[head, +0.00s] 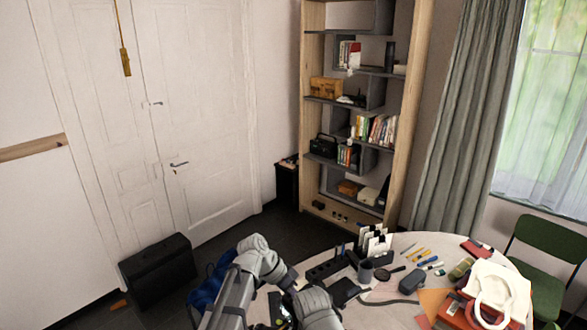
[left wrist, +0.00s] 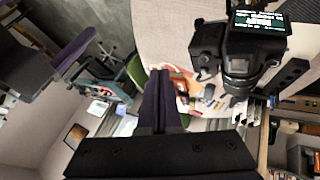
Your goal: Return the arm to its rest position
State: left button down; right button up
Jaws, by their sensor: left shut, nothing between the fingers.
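My left arm (head: 262,262) comes in at the bottom of the head view, bent over the near left edge of the round table (head: 385,318). Its gripper cannot be made out there. In the left wrist view my left gripper (left wrist: 166,74) shows as dark fingers pressed together with nothing between them. A black camera (left wrist: 238,55) with a lit screen lies on the table to the right of the fingers in that view. My right gripper is in neither view.
A black box (head: 157,268) stands on the floor at left. A bookshelf (head: 312,110) stands behind, a green chair (head: 545,245) at right.

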pick_arm(q)
jog(key=s+a+f+n+y+b, duration=0.3)
jog(key=s+f+b, duration=0.4)
jog(key=f, duration=0.3)
jog(key=s+a+f+n+t+y+b, duration=0.1)
jog(key=s+a+f+n+y+b, duration=0.3)
jog(key=s+f+b, duration=0.4)
notch_tip(320, 180, down, 3)
jog(key=shift+s+a+y+b, duration=0.3)
jog(key=shift+a+y+b, duration=0.55)
jog(key=shift+a, duration=0.1)
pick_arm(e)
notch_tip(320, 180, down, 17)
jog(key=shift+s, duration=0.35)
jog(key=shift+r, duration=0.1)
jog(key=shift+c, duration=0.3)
